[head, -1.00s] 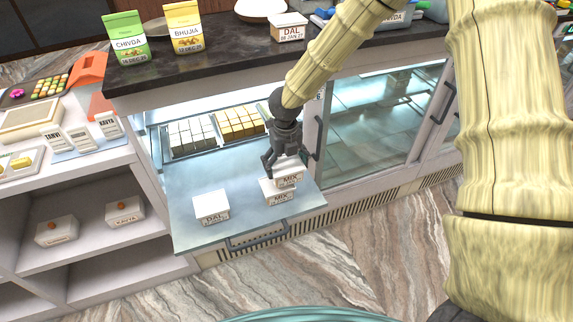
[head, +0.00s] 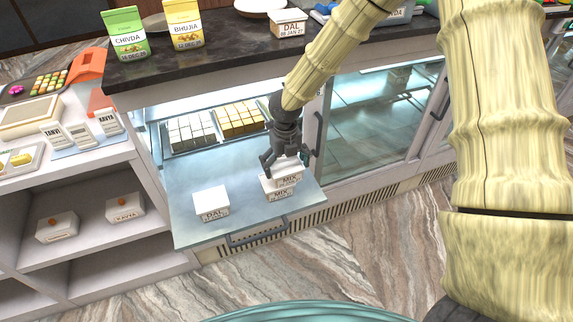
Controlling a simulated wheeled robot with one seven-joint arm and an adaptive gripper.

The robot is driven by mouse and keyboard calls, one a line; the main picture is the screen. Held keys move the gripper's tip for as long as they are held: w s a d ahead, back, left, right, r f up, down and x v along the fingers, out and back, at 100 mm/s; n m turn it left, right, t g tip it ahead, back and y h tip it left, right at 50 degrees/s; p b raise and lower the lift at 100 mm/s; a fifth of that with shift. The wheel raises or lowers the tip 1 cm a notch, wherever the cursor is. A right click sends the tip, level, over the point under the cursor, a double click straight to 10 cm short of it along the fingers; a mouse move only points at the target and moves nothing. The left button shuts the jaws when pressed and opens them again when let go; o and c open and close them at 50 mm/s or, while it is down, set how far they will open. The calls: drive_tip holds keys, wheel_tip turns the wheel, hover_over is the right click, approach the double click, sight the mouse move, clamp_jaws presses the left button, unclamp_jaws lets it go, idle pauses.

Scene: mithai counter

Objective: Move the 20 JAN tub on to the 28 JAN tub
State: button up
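Two white MIX tubs are on the pale pulled-out shelf (head: 235,230) of the lit case. The upper MIX tub (head: 289,181) rests on the lower MIX tub (head: 279,195), set slightly back and to the right. Their date lines are too small to read surely. My gripper (head: 285,168) is over the upper tub, pointing down, its dark fingers spread apart by the tub's top. The fingers look open, and part of the lid is hidden behind them.
A white DAL tub (head: 211,202) stands to the left on the same shelf, with bare room between. Trays of sweets (head: 240,120) lie behind. A glass door (head: 385,115) is to the right. Packets and another DAL tub (head: 289,28) stand on the dark counter above.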

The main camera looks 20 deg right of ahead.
sight(286, 165)
drive_tip(key=shift+r, duration=0.6)
wheel_tip(286, 165, up, 12)
drive_tip(key=b, duration=0.2)
drive_tip(key=shift+f, duration=0.15)
idle(1.3)
